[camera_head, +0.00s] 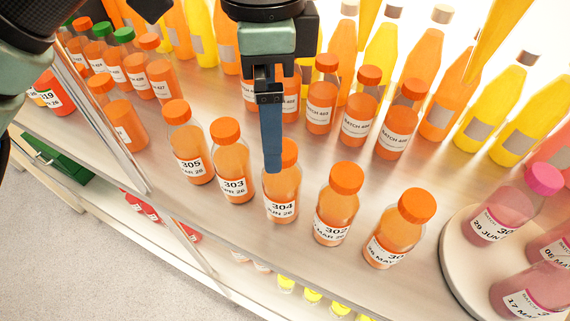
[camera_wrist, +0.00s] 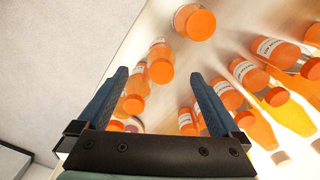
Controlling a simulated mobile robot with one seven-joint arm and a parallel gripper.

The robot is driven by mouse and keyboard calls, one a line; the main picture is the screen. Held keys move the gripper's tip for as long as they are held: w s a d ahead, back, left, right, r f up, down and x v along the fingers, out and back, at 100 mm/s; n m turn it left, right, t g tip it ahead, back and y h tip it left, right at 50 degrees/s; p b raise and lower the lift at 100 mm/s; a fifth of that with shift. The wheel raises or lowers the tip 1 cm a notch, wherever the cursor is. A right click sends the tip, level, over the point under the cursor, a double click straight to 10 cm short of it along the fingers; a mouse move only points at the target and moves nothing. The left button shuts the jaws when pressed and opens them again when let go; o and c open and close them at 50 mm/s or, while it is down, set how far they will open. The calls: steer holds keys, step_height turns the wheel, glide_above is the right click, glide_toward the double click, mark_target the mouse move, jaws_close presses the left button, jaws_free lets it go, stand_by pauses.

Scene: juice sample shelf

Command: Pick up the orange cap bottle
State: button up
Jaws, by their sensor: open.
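Several orange cap bottles of orange juice stand in a front row on the shelf in the head view: bottle 305 (camera_head: 190,155), bottle 303 (camera_head: 234,174), bottle 304 (camera_head: 282,206), bottle 302 (camera_head: 332,219) and one at the right end (camera_head: 396,243) with a partly readable label. My gripper (camera_head: 272,168) points down, its blue finger overlapping the cap of bottle 304. In the wrist view my gripper (camera_wrist: 160,74) is open and empty. An orange cap (camera_wrist: 161,71) shows between the fingertips; I cannot tell whether they touch it.
More orange cap bottles (camera_head: 321,108) stand close behind, with tall orange and yellow bottles (camera_head: 495,92) at the back. Pink juice bottles (camera_head: 510,212) stand on a round white platform (camera_head: 462,262) at right. A clear upright panel (camera_head: 95,112) is at left. The shelf (camera_head: 150,220) ends at the front.

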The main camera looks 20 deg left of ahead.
mark_target(281, 178)
steer(key=shift+w+d+f+p, duration=0.15)
steer(key=shift+f+p, duration=0.2)
steer(key=shift+f, duration=1.7)
steer(key=shift+w+d+f+p, duration=0.1)
steer(key=shift+f+p, duration=0.25)
steer(key=shift+f, duration=1.75)
steer(key=shift+w+d+f+p, duration=0.15)
steer(key=shift+f+p, duration=0.2)
steer(key=shift+f, duration=1.7)
jaws_close()
steer(key=shift+r, duration=0.1)
step_height(281, 178, up, 11)
steer(key=shift+r, duration=0.1)
step_height(281, 178, up, 3)
steer(key=p, duration=0.4)
steer(key=shift+f+b, duration=0.25)
steer(key=shift+b, duration=0.1)
